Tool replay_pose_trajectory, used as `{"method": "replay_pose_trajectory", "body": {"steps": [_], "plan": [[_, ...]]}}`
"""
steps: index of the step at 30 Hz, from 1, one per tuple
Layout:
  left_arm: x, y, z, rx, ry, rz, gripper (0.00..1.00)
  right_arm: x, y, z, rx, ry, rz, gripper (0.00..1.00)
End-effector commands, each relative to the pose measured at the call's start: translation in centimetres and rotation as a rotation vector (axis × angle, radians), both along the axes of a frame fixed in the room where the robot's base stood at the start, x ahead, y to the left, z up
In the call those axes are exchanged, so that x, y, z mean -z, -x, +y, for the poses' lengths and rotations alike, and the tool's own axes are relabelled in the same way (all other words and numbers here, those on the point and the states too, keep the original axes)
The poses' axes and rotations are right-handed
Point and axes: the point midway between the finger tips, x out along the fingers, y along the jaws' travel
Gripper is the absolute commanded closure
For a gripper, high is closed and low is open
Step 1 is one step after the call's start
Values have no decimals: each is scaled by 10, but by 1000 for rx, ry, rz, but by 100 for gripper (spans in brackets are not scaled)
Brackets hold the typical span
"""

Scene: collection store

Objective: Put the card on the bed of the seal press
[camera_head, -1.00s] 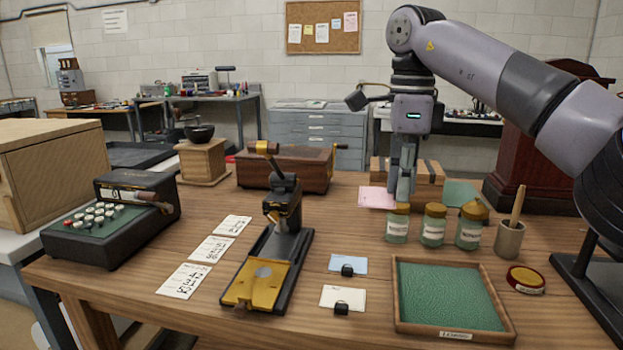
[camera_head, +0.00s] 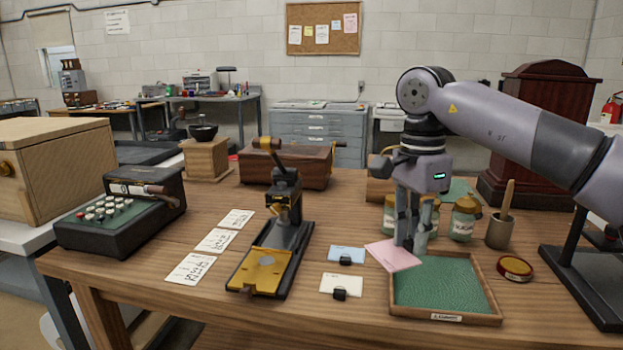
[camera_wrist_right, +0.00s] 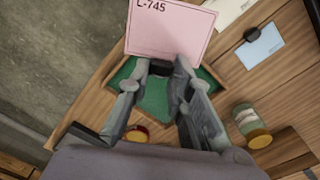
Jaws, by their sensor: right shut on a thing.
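My right gripper (camera_head: 412,243) is shut on a pink card (camera_head: 391,256), held above the table over the back left corner of the green-lined tray. The right wrist view shows the pink card (camera_wrist_right: 171,32) with the print "L-745", gripped at one edge between the fingertips (camera_wrist_right: 168,70). The seal press (camera_head: 285,215) stands left of the gripper, with a dark frame and a raised lever. Its brass bed (camera_head: 262,270) faces the front edge, and no card lies on it. My left gripper is not in view.
The green-lined tray (camera_head: 493,287) lies at the front right. A blue card (camera_head: 345,254) and a cream card (camera_head: 339,283), each with a black clip, lie between press and tray. Jars (camera_head: 463,219) stand behind the gripper. Printed sheets (camera_head: 214,240) lie left of the press.

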Motion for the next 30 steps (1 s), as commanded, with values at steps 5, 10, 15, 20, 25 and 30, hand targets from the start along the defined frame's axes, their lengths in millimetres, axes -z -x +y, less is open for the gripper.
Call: {"method": "replay_pose_trajectory", "body": {"steps": [5,10,15,20,25,30], "plan": [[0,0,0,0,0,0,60,42,30,-11,-285,-7,10,96],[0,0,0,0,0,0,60,77,64,-18,-554,-18,8,96],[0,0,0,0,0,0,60,102,98,-23,-776,-29,1,96],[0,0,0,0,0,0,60,120,127,-27,-945,-36,-7,96],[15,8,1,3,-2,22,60,101,128,-26,-984,-36,-6,96],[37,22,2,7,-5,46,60,85,130,-26,-1023,-36,-3,96]]}}
